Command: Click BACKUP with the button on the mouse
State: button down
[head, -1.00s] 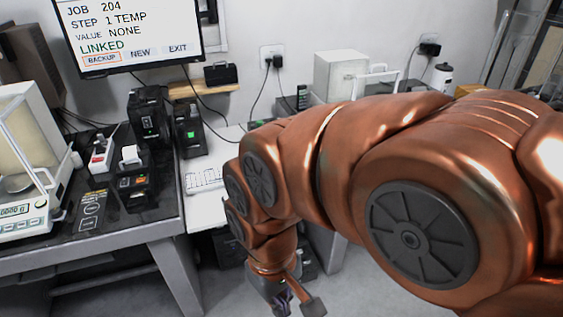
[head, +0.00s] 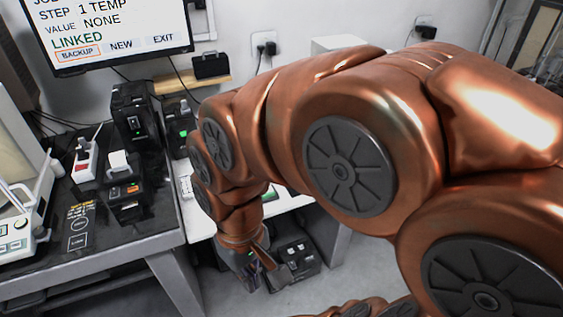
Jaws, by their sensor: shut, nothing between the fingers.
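The wall screen (head: 110,22) shows JOB, STEP 1 TEMP, VALUE NONE and LINKED. In its bottom row, BACKUP (head: 77,53) has an orange frame, beside NEW and EXIT. I cannot make out a mouse; my arm covers much of the white desk (head: 200,222). My gripper (head: 262,272) is shut and empty, hanging low in front of the white desk, above the floor in the picture. Its fingertips are small and partly dark.
A dark table (head: 125,235) at left holds a balance (head: 18,205), a red and white power strip (head: 84,165), a dark device with a white top (head: 125,185) and a tall black unit (head: 135,120). A dark box (head: 295,262) stands below the desk.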

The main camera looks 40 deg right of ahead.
jog(key=w+d+f+m+t+y+b, duration=0.1)
jog(key=w+d+m+t+y+b, duration=0.2)
jog(key=w, duration=1.6)
jog(key=w+d+f+m+t, duration=0.1)
jog(key=w+d+f+t, duration=0.15)
jog(key=w+d, duration=0.65)
jog(key=w+d+f+m+t+h+b, duration=0.15)
jog(key=w+d, duration=0.25)
jog(key=d, duration=0.4)
jog(key=w+d+f+m+t+h+b, duration=0.1)
jog(key=w+d+m+t, duration=0.2)
jog(key=d, duration=0.5)
jog(key=d+f+m+h+b, duration=0.1)
jog(key=d+f+m+h, duration=0.2)
jog(key=d, duration=1.3)
jog(key=shift+w+d+f, duration=0.25)
jog(key=shift+d+f, duration=0.15)
jog(key=shift+f, duration=0.1)
jog(key=shift+f, duration=0.15)
jog(key=shift+f+b, duration=2.8)
jog(key=shift+f, duration=1.5)
